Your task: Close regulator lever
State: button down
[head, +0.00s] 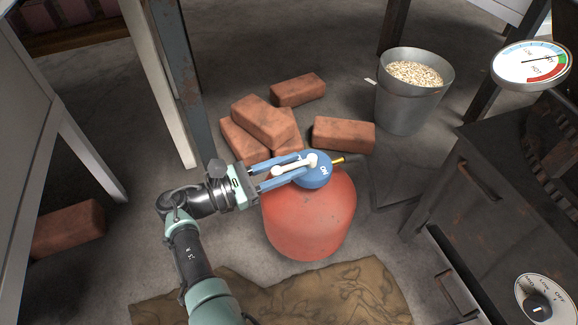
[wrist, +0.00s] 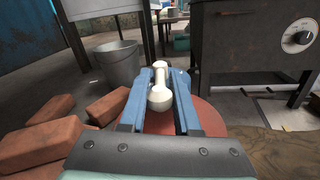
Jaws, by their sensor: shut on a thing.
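A red gas cylinder (head: 308,215) stands on the floor in the middle of the head view. On top sits a blue regulator (head: 318,176) with "ON" lettering and a brass outlet on its right. Its white lever (head: 288,164) lies across the top, pointing left. My gripper (head: 305,167) reaches in from the left, its two blue fingers on either side of the lever. In the wrist view the white lever (wrist: 159,98) stands between the fingers (wrist: 159,82), with its round knob towards my wrist. The gripper is shut on the lever. The fingers hide much of the regulator in the wrist view.
Several bricks (head: 343,134) lie behind and left of the cylinder. A metal bucket (head: 405,108) of pale pellets stands at back right. A dark stove (head: 500,190) with a dial (head: 538,300) is at right. A brown cloth (head: 350,293) lies in front.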

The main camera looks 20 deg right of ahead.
jog(key=shift+s+d+f, duration=0.1)
jog(key=shift+s+f, duration=0.05)
jog(key=c, duration=0.7)
grip_release()
jog(key=shift+a+r, duration=0.2)
jog(key=shift+a, duration=0.3)
jog(key=a, duration=0.4)
jog(key=s+a, duration=0.1)
jog(key=a, duration=0.7)
jog(key=shift+s+f, duration=0.15)
jog(key=shift+s, duration=0.2)
